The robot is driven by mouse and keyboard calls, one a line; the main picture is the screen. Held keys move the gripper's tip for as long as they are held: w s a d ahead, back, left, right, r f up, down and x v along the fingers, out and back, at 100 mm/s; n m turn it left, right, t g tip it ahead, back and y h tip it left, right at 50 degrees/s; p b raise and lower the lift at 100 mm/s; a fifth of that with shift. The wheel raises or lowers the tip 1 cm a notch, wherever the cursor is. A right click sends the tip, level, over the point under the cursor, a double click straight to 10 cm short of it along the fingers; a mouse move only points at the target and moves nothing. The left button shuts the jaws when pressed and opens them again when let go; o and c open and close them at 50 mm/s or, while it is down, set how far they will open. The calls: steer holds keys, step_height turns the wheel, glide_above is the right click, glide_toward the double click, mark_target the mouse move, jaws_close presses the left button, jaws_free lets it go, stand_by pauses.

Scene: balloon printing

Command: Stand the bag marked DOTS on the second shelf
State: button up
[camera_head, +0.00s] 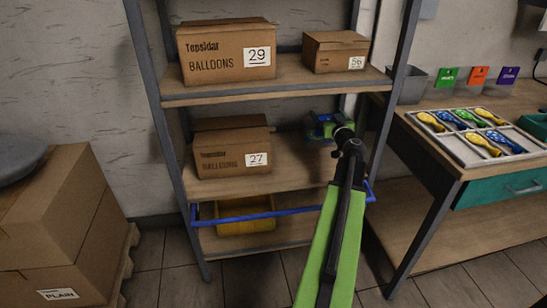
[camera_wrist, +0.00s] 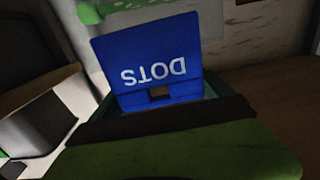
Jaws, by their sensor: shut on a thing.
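The bag marked DOTS (camera_wrist: 145,62) is blue with white lettering, which reads upside down in the wrist view. My gripper (camera_head: 335,128) is shut on it; in the head view only a small blue and green patch shows at the gripper's end. The gripper is at the right part of the shelf unit, between the upper shelf (camera_head: 285,85) and the middle shelf (camera_head: 290,178). The bag appears above the middle shelf board; I cannot tell whether it touches it. Much of the bag's lower part is hidden in the wrist view.
A carton marked 27 (camera_head: 232,150) stands left on the middle shelf. Cartons marked 29 (camera_head: 225,58) and 56 (camera_head: 335,52) stand above. A blue rail (camera_head: 300,210) crosses below, near a yellow bin (camera_head: 243,215). A bench with a balloon tray (camera_head: 455,145) stands right. The middle shelf's right part looks free.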

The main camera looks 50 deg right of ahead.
mark_target(328, 140)
step_height(328, 140, down, 10)
steer(key=b, duration=1)
steer(key=shift+s+d+f, duration=0.1)
steer(key=shift+d+f, duration=0.05)
steer(key=shift+f, duration=0.1)
steer(key=shift+r, duration=0.2)
steer(key=shift+f, duration=0.15)
steer(key=o, duration=1.6)
steer(key=shift+o, duration=0.2)
